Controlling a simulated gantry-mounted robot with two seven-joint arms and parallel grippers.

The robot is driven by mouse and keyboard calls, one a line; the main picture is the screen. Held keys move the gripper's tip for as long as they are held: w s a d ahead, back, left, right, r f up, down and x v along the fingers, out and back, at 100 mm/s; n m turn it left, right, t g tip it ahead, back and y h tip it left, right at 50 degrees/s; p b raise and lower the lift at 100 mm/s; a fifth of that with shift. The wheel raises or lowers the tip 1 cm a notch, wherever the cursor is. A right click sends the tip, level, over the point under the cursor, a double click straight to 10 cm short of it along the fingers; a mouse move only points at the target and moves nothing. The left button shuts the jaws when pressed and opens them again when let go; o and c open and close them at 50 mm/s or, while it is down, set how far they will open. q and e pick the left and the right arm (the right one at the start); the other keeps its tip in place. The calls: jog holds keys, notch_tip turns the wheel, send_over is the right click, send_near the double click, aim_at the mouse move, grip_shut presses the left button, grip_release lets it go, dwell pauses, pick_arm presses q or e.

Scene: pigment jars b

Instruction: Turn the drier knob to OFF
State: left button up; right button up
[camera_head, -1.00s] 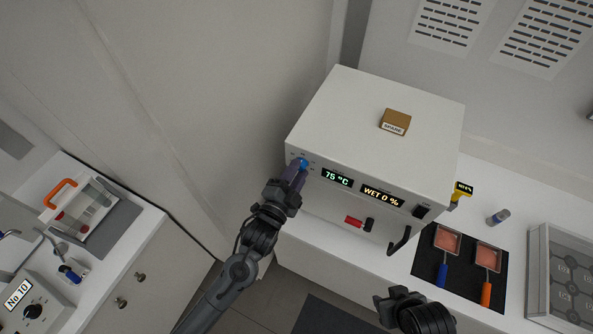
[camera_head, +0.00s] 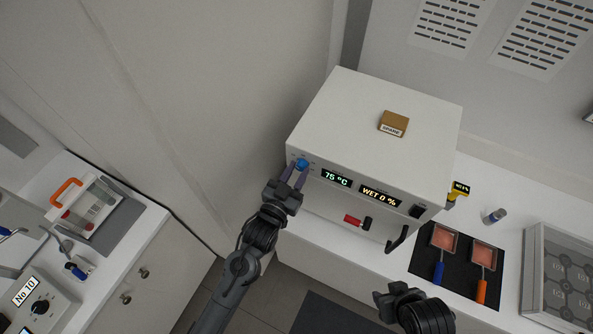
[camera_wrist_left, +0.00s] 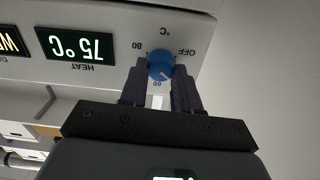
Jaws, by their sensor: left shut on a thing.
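The drier (camera_head: 375,135) is a white box on the counter, its front showing 75 °C and WET 0 %. Its blue knob (camera_head: 302,163) is at the left end of the front panel. My left gripper (camera_head: 296,174) is shut on the knob, one finger on each side (camera_wrist_left: 160,80). My right gripper (camera_head: 392,297) is away from the drier, low in the head view; its jaw opening is unclear.
A tan SPARE block (camera_head: 393,123) lies on the drier. A dark handle (camera_head: 397,240) juts from its front. A black mat (camera_head: 425,262) with two pink-filled, handled pans is to the right, beside a glass-topped case (camera_head: 535,270). Open floor lies between the counters.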

pick_arm(q)
jog(key=n+p, duration=0.1)
jog(key=n, duration=0.5)
jog(key=shift+r+p, duration=0.1)
jog(key=shift+p, duration=0.2)
jog(key=n+p, duration=0.1)
jog(key=n, duration=0.3)
jog(key=shift+n, duration=0.8)
jog(key=o, duration=1.1)
jog(key=shift+c, duration=0.2)
jog(key=shift+a, duration=0.1)
